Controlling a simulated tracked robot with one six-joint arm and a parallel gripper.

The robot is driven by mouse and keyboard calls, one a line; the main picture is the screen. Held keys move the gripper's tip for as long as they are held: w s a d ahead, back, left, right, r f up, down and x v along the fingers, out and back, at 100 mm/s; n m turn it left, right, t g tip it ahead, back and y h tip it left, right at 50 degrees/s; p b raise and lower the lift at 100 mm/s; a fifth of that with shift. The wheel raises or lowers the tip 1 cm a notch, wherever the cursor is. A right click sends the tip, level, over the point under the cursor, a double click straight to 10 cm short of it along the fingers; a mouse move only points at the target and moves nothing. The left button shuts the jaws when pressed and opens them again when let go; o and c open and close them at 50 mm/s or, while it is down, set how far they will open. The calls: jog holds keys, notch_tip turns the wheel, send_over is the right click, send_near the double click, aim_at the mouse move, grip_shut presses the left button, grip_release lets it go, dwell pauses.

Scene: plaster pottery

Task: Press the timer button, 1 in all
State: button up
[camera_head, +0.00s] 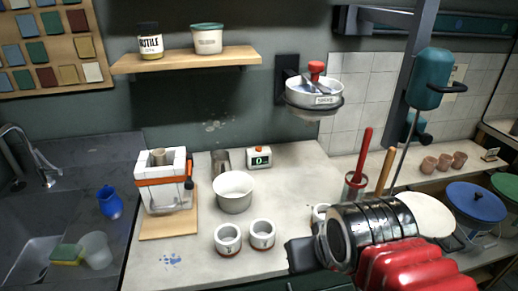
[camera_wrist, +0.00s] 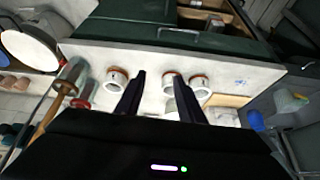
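The timer (camera_head: 259,161) is a small white box with a dark face showing a green 0 and a red button (camera_head: 259,150) on top. It stands at the back of the pale worktop, against the wall. My gripper (camera_head: 300,254) is at the lower right in the head view, over the worktop's front part, well apart from the timer. I cannot make out the timer in the wrist view.
A white bowl (camera_head: 233,194) and metal cup (camera_head: 220,162) stand left of the timer. Two small white pots (camera_head: 262,233) stand in front. A holder with red- and wood-handled tools (camera_head: 355,187) stands right. A white pan (camera_head: 314,95) hangs above.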

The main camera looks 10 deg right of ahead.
grip_shut()
dwell(0.9)
